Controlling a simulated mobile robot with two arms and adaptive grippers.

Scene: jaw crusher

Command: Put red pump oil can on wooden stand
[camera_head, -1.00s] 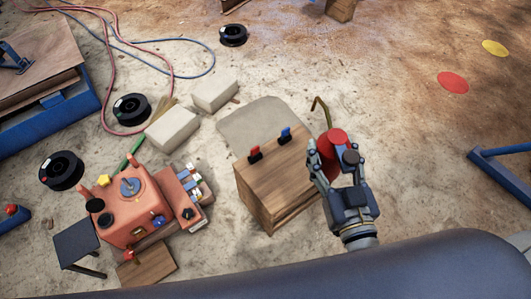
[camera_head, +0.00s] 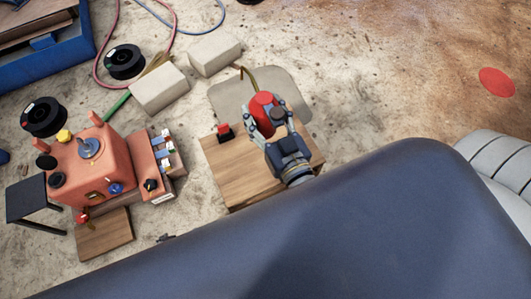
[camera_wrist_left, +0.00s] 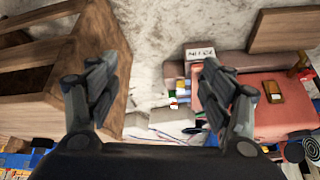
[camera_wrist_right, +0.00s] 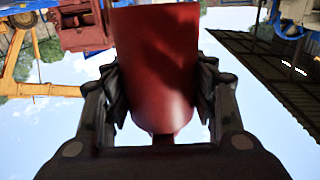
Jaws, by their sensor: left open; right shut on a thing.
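The red pump oil can (camera_head: 262,102), with a thin bent spout, is in my right gripper (camera_head: 266,122) in the head view. It is over the far right part of the wooden stand (camera_head: 225,180); I cannot tell whether it touches the top. The right wrist view shows the red can body (camera_wrist_right: 158,60) between both fingers. My left gripper (camera_wrist_left: 155,90) is open and empty in the left wrist view, with the wooden stand (camera_wrist_left: 115,60) at its left.
A small red-topped item (camera_head: 224,132) sits on the stand's left edge. An orange control machine (camera_head: 95,165) stands to the left, with a small wooden block (camera_head: 103,235) before it. Pale blocks (camera_head: 158,90) and a grey mat (camera_head: 230,98) lie behind.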

